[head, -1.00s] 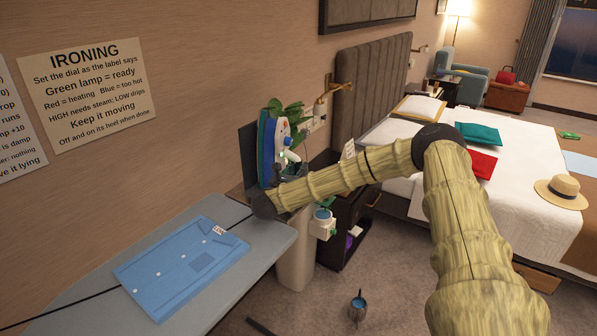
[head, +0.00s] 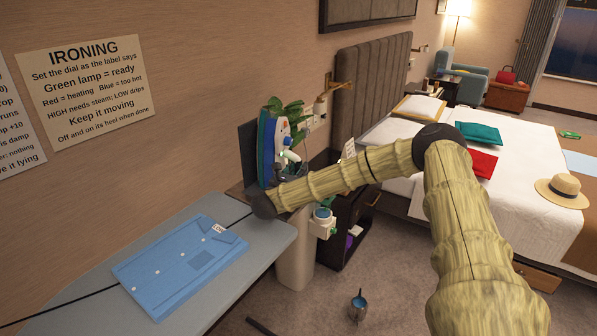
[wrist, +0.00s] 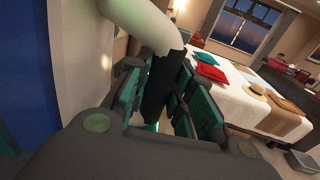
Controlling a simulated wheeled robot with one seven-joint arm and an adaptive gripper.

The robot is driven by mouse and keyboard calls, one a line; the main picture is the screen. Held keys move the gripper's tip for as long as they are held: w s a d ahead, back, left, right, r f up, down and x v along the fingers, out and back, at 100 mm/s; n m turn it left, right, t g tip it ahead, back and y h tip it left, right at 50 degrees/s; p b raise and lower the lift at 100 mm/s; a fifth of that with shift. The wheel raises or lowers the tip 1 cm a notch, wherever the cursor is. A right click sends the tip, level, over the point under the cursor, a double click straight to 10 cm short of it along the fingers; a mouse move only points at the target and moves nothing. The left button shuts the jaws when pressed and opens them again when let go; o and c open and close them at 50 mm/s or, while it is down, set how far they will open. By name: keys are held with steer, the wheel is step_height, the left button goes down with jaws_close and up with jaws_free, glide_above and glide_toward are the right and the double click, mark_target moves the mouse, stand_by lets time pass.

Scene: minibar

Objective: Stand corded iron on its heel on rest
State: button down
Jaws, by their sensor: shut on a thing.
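The corded iron (head: 266,140) is upright in the head view, its blue-teal sole facing left and its white body to the right. It is at the far end of the ironing board, in front of a dark upright plate (head: 247,155) that may be part of the rest. My arm hides the iron's heel, so I cannot tell whether it touches the rest. My gripper (head: 291,166) is at the iron's right side. In the wrist view its teal-padded fingers (wrist: 172,100) are shut on the dark handle (wrist: 160,84), below the white body (wrist: 135,25).
A folded blue shirt (head: 180,265) lies on the grey ironing board (head: 265,245), with a dark cord running past it. A plant (head: 287,112) and wall lamp (head: 338,86) are close behind the iron. A dark nightstand (head: 350,225) and the bed (head: 510,205) are to the right.

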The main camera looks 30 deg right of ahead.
steer(key=shift+f+b, duration=0.15)
steer(key=shift+b, duration=0.15)
stand_by(0.4)
steer(key=c, duration=1.2)
jaws_free()
steer(key=shift+o, duration=0.2)
steer(key=shift+f, duration=0.15)
steer(key=v, duration=1.2)
